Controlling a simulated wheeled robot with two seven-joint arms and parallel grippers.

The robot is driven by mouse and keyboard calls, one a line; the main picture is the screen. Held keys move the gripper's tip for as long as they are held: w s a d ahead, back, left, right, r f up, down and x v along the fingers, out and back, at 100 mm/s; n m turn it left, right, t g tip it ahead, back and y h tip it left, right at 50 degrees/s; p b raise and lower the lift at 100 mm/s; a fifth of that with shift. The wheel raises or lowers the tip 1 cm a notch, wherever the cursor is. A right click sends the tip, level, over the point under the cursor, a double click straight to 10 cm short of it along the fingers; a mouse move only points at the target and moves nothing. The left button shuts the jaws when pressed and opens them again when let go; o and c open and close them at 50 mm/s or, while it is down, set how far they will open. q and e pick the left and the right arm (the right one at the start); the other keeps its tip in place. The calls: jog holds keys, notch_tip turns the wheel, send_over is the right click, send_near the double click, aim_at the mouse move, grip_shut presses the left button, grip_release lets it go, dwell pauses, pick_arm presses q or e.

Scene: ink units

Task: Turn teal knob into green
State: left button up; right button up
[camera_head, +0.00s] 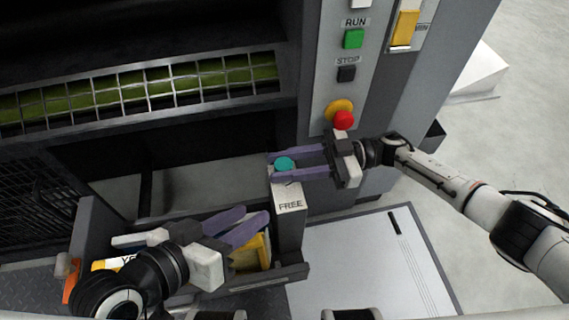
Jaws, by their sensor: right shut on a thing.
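The round teal knob (285,163) sits on top of a small post labelled FREE (290,198), near the middle of the head view. My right gripper (276,165) comes in from the right, and its two purple fingers are shut on the knob, one on each side. No green marking shows on the knob or post; a green button (353,39) is on the panel above. My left gripper (252,222) is at the lower left, its two purple fingers apart, with nothing seen between them. It is over a tray holding a yellow thing (249,254).
A metal grid over green material (150,90) spans the left.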

dwell(0.3)
jog(key=o, duration=1)
jog(key=shift+o, duration=0.2)
pick_arm(q)
jog(key=shift+f, duration=0.2)
jog(key=shift+r, duration=0.1)
pick_arm(e)
jog(key=w+d, duration=0.1)
jog(key=d, duration=0.9)
jog(key=shift+w, duration=0.35)
jog(key=shift+d, duration=0.1)
